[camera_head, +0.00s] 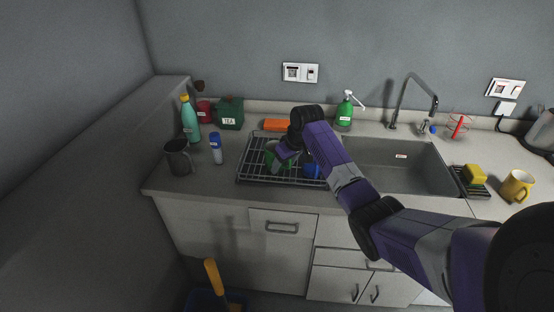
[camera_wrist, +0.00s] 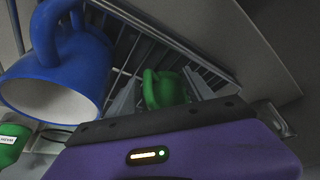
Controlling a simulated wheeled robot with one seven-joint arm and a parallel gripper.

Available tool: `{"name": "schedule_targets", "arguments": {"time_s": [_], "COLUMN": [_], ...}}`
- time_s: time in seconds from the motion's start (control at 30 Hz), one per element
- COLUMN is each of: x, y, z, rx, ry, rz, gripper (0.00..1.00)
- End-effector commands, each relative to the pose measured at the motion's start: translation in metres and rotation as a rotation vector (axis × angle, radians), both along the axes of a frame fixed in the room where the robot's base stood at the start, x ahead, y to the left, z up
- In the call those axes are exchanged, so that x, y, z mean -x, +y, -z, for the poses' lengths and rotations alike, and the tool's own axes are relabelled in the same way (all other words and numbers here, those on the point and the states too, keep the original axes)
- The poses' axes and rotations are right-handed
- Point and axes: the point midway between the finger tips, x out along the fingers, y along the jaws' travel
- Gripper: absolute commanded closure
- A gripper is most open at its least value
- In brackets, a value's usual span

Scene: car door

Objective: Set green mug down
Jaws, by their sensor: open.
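The green mug (camera_head: 270,153) is on the dark wire dish rack (camera_head: 256,179), left of the sink, partly hidden by my gripper (camera_head: 285,154). In the wrist view the green mug (camera_wrist: 165,92) shows between the two grey fingers of my gripper (camera_wrist: 160,84). The fingers are open, one on each side of it. Whether either finger touches the mug I cannot tell. A blue mug (camera_head: 312,171) is on the rack right of my gripper; it looms large in the wrist view (camera_wrist: 55,70), with its opening toward the camera.
A grey mug (camera_head: 179,158), a blue-capped bottle (camera_head: 216,149), a teal bottle (camera_head: 190,120) and a green tea tin (camera_head: 230,113) stand left of the rack. An orange item (camera_head: 277,125) lies behind it. The sink (camera_head: 400,165) is right; a yellow mug (camera_head: 517,186) stands beyond it.

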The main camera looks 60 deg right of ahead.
Motion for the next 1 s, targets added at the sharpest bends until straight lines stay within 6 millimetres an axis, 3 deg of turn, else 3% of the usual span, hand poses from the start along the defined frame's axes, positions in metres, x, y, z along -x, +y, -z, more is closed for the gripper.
{"name": "schedule_targets", "arguments": {"time_s": [0.07,0.3,0.37,1.0], "x": [-0.0001,0.0000,0.0000,-0.0001], "y": [0.0000,0.0000,0.0000,-0.0002], "z": [-0.0001,-0.0003,-0.0003,-0.0008], "rx": [0.000,0.000,0.000,0.000], "ry": [0.000,0.000,0.000,-0.001], "rz": [0.000,0.000,0.000,0.000], "gripper": [0.43,0.90,1.00,1.00]}}
